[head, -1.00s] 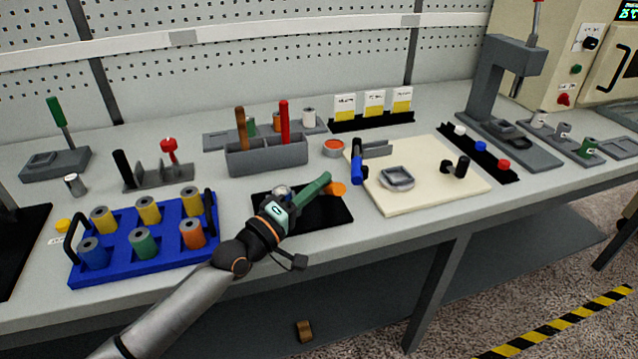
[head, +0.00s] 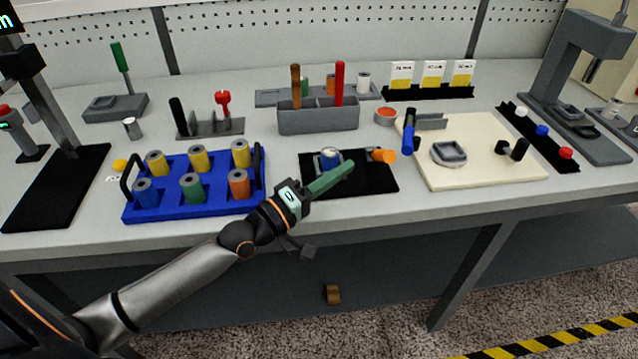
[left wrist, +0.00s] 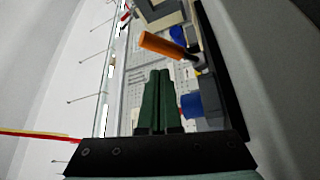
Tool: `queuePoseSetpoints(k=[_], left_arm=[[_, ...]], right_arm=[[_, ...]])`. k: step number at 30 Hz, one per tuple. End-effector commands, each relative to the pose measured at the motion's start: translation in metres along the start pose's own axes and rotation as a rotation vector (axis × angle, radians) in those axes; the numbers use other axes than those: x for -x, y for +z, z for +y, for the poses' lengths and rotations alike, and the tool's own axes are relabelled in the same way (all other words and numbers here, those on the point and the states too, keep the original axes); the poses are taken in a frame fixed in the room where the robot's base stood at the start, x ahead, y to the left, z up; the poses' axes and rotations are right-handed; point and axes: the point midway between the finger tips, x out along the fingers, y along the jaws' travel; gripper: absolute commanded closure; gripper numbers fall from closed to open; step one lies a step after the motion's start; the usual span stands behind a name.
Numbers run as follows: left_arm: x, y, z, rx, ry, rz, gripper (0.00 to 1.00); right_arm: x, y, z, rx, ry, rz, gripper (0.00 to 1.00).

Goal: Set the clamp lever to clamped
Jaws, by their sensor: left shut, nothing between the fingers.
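The clamp lever (head: 384,156) has an orange handle and sits at the right of a fixture on the black mat (head: 375,185). It lies low and points right in the head view; I cannot tell its set position. The left wrist view shows its orange handle (left wrist: 160,45) beyond my fingertips, on a grey pivot. A blue spindle (head: 331,157) stands in the fixture, partly hidden by my gripper. My left gripper (head: 350,164) has green fingers, shut and empty, in front of the spindle and left of the lever, apart from the handle. My right gripper is out of view.
A blue tray (head: 195,207) with several spindles stands left of the mat. A cream board (head: 455,180) with a blue-handled clamp (head: 409,132) lies to the right. A grey bin (head: 318,120) with two upright tools stands behind. Bare bench shows in front of the mat.

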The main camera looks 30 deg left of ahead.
Motion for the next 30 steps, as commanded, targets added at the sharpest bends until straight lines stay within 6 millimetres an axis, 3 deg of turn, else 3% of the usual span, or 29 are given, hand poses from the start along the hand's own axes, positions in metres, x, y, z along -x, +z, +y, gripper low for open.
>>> queuePoseSetpoints(k=[6, 12, 30], left_arm=[[0.035, -0.001, 0.000, -0.002, 0.000, 0.001, 1.00], [0.050, -0.002, 0.001, -0.002, 0.004, 0.004, 1.00], [0.052, -0.003, 0.002, -0.002, 0.007, 0.006, 1.00]], right_arm=[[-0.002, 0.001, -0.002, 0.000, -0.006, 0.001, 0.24], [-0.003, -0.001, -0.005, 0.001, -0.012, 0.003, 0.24], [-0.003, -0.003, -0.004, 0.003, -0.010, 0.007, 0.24]])
